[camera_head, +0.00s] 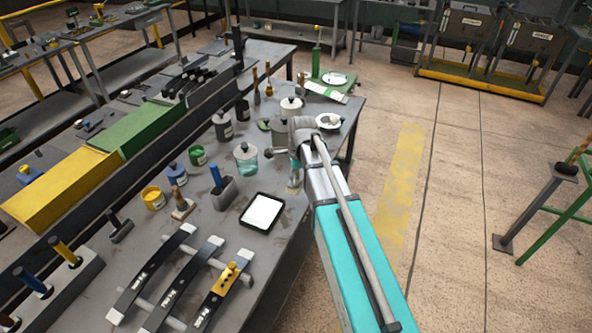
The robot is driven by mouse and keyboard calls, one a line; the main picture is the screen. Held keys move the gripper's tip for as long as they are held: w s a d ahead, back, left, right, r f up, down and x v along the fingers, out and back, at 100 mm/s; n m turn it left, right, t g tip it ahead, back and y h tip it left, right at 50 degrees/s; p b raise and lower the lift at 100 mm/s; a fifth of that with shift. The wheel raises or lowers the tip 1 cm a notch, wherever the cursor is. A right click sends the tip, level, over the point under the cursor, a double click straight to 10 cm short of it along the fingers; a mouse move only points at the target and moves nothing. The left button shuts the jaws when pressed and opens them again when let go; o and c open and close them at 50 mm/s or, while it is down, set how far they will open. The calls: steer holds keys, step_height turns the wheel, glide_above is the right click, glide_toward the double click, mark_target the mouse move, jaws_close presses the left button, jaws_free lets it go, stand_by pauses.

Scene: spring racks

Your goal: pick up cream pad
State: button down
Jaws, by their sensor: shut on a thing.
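My gripper (293,172) is at the end of my arm, over the right edge of the grey bench, largely hidden by my wrist and teal arm link. It is shut on a small pale cream piece (293,185), which looks like the cream pad; little of it shows. I cannot tell whether the piece touches the bench top. A white pad in a black frame (262,212) lies flat on the bench, left of and nearer than my gripper.
Jars, including a clear teal one (246,160), and a tool holder (223,193) stand left of my gripper. A white dish (328,121) sits beyond my wrist. Three labelled dark bars (152,275) lie at the front. Open floor (450,210) is to the right.

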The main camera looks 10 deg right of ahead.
steer(key=shift+s, duration=0.1)
stand_by(0.5)
steer(key=c, duration=0.9)
jaws_free()
steer(key=c, duration=0.4)
steer(key=shift+f+b, duration=0.25)
steer(key=shift+b, duration=0.05)
steer(key=shift+d, duration=0.15)
